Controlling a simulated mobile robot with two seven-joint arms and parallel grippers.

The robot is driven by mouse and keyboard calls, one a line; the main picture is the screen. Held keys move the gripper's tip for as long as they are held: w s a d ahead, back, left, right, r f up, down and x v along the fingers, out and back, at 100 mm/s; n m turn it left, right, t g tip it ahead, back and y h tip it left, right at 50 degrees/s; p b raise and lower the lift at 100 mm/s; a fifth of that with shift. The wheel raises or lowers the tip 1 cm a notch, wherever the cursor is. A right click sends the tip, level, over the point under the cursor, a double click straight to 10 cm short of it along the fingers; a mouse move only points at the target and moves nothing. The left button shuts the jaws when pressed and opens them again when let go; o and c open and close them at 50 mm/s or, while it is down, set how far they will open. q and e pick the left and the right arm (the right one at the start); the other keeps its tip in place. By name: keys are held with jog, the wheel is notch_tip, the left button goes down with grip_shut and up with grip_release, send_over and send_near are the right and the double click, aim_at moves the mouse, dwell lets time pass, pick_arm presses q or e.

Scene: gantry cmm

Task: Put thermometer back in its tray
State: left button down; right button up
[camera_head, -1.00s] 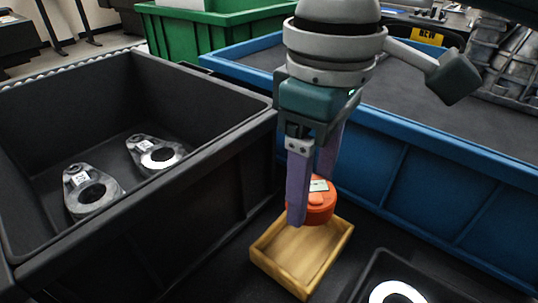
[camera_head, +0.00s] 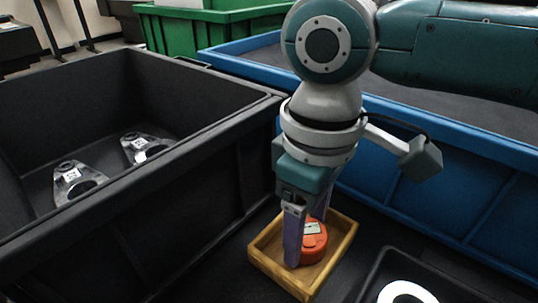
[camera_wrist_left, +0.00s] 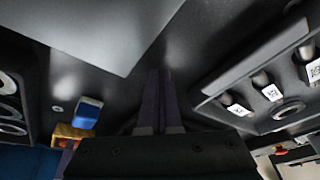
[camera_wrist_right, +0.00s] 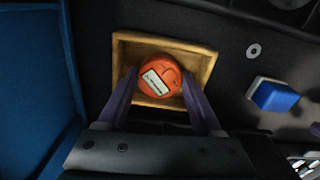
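The thermometer is a round orange-red gauge (camera_head: 313,246) with a pale display. It also shows in the right wrist view (camera_wrist_right: 159,75). My right gripper (camera_head: 304,250) points down with its two purple fingers on either side of the thermometer, seemingly touching it, so it looks shut on it. The thermometer is inside the walls of the wooden tray (camera_head: 268,262), low down; whether its underside touches the tray floor is hidden. The tray also shows in the right wrist view (camera_wrist_right: 207,62). My left gripper (camera_wrist_left: 160,75) has its fingers together and empty, away from the tray.
A black bin (camera_head: 150,225) with metal parts stands left of the wooden tray. A blue bin (camera_head: 470,215) is behind and right. A dark holder with a white ring (camera_head: 405,292) is at the front right. A blue block (camera_wrist_right: 275,96) lies beyond the tray.

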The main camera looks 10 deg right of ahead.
jog(key=shift+o, duration=0.6)
jog(key=shift+r, duration=0.1)
